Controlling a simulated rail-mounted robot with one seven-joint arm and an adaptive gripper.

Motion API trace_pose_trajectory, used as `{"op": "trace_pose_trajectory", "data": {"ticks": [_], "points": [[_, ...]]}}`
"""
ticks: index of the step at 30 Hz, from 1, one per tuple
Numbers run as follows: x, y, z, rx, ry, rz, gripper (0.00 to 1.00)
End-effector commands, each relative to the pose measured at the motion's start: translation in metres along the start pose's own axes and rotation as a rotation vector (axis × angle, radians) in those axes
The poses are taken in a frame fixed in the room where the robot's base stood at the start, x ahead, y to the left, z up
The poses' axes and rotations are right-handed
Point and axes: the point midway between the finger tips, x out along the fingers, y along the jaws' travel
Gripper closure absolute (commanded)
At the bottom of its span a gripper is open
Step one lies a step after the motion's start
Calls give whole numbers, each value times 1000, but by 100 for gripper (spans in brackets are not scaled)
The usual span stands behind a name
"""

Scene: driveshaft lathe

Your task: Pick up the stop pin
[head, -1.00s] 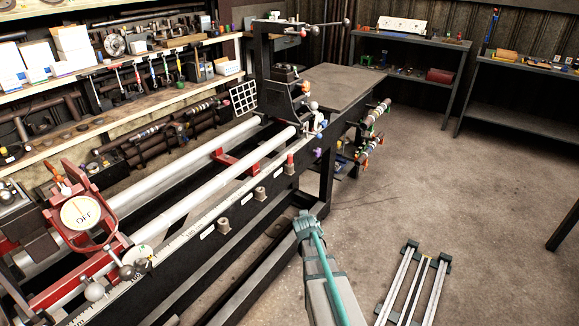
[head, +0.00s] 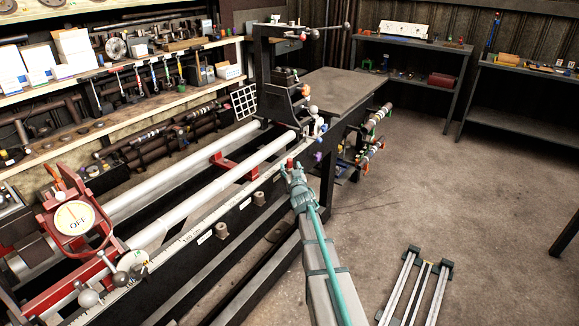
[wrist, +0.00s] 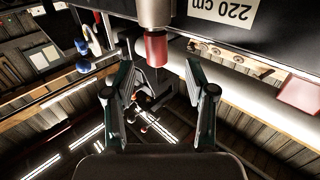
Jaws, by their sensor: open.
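The stop pin (head: 290,162) has a red cap and stands in a socket along the front rail of the lathe. In the wrist view, the red cap (wrist: 156,47) sits against a metal socket, near the top centre. My gripper (head: 295,176) is at the pin, just in front of it in the head view. In the wrist view, my gripper (wrist: 157,66) is open, with one finger on each side of the red cap's line and nothing held between them. Whether the fingertips overlap the cap in depth is hard to tell.
The front rail carries a "220 cm" label (wrist: 222,10) beside the socket. Other sockets (head: 222,230) line the rail to the left. A red lathe unit with an OFF dial (head: 75,218) stands at far left. The floor (head: 430,190) to the right is mostly clear.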

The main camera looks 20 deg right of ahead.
Motion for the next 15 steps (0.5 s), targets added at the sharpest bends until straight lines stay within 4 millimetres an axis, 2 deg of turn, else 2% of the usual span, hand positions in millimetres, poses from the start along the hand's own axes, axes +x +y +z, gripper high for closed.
{"op": "trace_pose_trajectory", "data": {"ticks": [5,12,15], "points": [[14,2,0,1,0,0,45],[47,4,0,1,-1,1,45],[52,4,0,0,-1,1,45]]}}
